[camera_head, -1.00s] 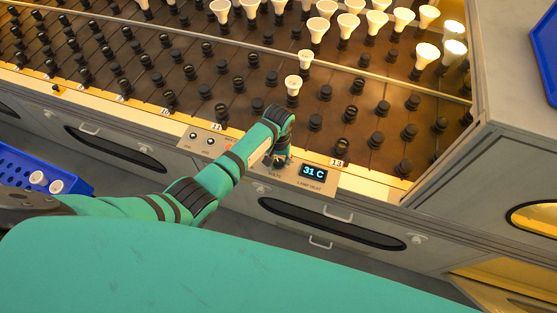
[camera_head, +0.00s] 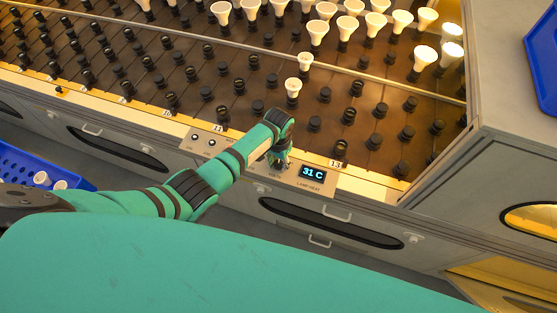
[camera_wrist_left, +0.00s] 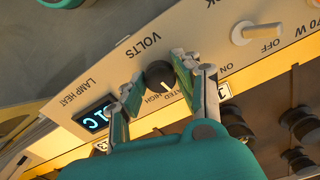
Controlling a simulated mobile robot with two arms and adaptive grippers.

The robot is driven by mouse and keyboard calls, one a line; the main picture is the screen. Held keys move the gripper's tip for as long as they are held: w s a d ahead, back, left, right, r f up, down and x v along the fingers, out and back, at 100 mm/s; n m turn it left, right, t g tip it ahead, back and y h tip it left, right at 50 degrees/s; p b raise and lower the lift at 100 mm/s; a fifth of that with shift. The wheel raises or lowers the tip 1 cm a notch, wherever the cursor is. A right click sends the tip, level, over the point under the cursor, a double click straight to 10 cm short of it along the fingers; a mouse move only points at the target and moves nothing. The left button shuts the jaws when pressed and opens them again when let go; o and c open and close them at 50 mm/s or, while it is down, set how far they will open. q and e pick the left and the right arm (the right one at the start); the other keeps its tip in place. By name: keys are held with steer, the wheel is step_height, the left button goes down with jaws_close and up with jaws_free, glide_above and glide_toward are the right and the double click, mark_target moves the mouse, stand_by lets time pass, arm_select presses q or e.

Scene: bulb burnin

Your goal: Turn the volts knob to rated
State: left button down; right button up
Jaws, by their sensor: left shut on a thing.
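The black volts knob (camera_wrist_left: 159,75) sits on the pale control panel under the printed word VOLTS. A white mark on the knob points down toward the RATED and HIGH labels; I cannot tell exactly which one it meets. My left gripper (camera_wrist_left: 160,85) is shut on the knob, with one finger on each side of it. In the head view the left gripper (camera_head: 279,162) reaches down to the panel and hides the knob. The lamp heat display (camera_head: 312,173) beside it reads 31 C. My right gripper is not in view.
A toggle switch (camera_wrist_left: 243,33) marked OFF stands near the knob. Behind the panel, a dark rack holds several black sockets and white bulbs (camera_head: 293,87). A blue crate (camera_head: 30,168) with bulbs is at the left. A grey cabinet (camera_head: 510,140) bounds the right side.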

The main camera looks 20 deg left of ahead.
mark_target(278, 164)
arm_select(q)
steer(key=shift+m, duration=1)
steer(key=c, duration=1)
jaws_free()
steer(key=shift+o, duration=0.3)
steer(key=shift+r, duration=0.1)
step_height(278, 164, up, 12)
